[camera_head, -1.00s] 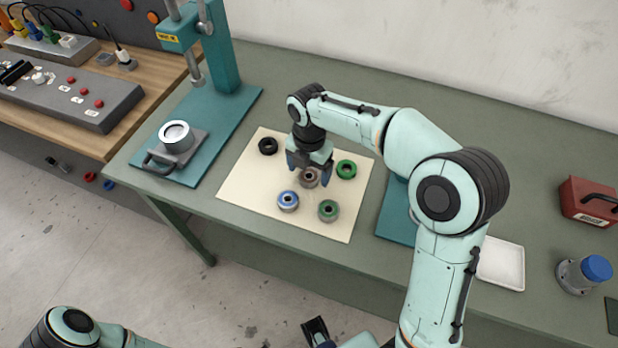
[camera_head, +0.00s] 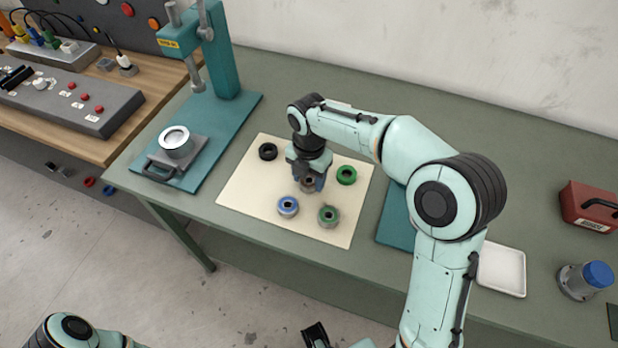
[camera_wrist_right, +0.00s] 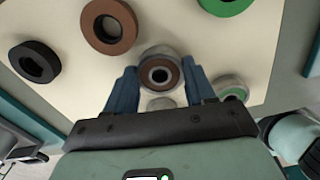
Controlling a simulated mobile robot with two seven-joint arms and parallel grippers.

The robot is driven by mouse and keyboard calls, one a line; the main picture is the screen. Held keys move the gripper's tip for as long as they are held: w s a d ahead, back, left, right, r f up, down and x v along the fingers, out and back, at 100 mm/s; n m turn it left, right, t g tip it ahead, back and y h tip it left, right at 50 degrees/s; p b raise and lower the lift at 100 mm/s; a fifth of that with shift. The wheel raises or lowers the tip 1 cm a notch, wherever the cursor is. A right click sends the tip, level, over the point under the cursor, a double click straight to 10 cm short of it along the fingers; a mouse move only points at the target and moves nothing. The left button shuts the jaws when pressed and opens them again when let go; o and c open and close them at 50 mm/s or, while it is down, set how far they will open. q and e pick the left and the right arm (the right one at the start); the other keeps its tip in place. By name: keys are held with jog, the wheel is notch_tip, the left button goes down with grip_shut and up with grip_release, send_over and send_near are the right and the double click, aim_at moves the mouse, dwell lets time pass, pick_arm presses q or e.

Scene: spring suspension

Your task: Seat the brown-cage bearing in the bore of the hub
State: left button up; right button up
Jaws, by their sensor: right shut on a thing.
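The brown-cage bearing (camera_wrist_right: 161,75) has a grey outer ring and a brown face around a dark hole. My right gripper (camera_wrist_right: 162,88) is shut on it, one blue finger at each side. In the head view the right gripper (camera_head: 309,180) is low over the cream mat, and the bearing (camera_head: 308,184) shows partly beneath it. The hub (camera_head: 175,138), a pale ring with an open bore, sits on a grey handled fixture on the press base at the left, well away from the gripper. A dark part at the bottom edge may be my left gripper (camera_head: 316,335); its jaws are unclear.
On the mat (camera_head: 250,190) are a black ring (camera_head: 268,151), a green ring (camera_head: 346,175), a blue-cage bearing (camera_head: 288,206) and a green-cage bearing (camera_head: 328,215). A brown ring (camera_wrist_right: 110,27) shows in the wrist view. The teal press column (camera_head: 222,60) stands behind the hub.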

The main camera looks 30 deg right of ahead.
aim_at(309, 180)
pick_arm(q)
jog(key=r+p, duration=0.1)
jog(key=w+r+p, duration=0.1)
jog(key=r, duration=0.1)
jog(key=w+r+p, duration=0.1)
jog(key=p, duration=0.1)
jog(key=shift+r, duration=0.4)
pick_arm(e)
notch_tip(309, 180, up, 19)
jog(key=shift+r, duration=0.2)
